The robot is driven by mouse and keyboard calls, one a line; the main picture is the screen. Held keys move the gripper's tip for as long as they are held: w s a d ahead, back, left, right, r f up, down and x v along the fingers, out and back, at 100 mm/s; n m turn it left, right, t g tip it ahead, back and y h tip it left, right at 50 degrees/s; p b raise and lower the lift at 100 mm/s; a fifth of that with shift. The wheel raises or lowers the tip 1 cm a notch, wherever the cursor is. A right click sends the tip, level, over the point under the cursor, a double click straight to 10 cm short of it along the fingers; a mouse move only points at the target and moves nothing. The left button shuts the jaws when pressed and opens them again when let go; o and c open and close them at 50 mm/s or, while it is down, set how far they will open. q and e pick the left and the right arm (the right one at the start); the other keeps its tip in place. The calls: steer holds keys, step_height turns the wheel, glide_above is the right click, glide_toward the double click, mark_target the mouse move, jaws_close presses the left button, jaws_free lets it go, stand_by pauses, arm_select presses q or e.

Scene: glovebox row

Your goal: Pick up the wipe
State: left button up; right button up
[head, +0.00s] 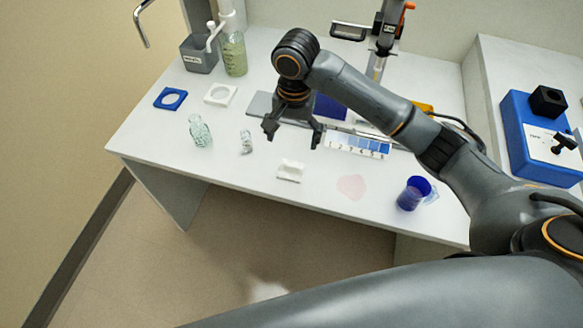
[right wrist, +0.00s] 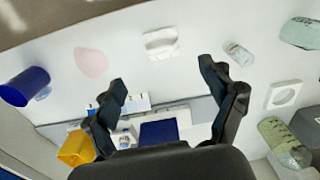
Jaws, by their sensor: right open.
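The wipe (head: 290,171) looks like a small white folded piece with a raised ridge. It lies on the white bench near the front edge, and in the right wrist view it is at the top middle (right wrist: 161,42). My right gripper (head: 293,134) is open and empty above the bench, behind the wipe in the head view. In the right wrist view its fingers (right wrist: 163,75) are spread, with the wipe beyond the tips and apart from them. My left gripper is not in view.
A pink spill (head: 351,187) and a blue cup (head: 413,193) are right of the wipe. A numbered rack strip (head: 357,145) lies behind. Bare bench surrounds the wipe.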

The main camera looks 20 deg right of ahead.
steer(key=r, duration=0.1)
glide_above(292, 165)
steer(key=shift+m, duration=0.4)
steer(key=f, duration=0.8)
steer(key=shift+s+d, duration=0.2)
steer(key=shift+d, duration=0.05)
steer(key=shift+w+a+f, duration=0.15)
steer(key=shift+f, duration=1.25)
steer(key=shift+w+a+f, duration=0.1)
steer(key=shift+a+f, duration=0.05)
steer(key=shift+f, duration=1.2)
steer(key=shift+c, duration=0.2)
steer(key=c, duration=0.8)
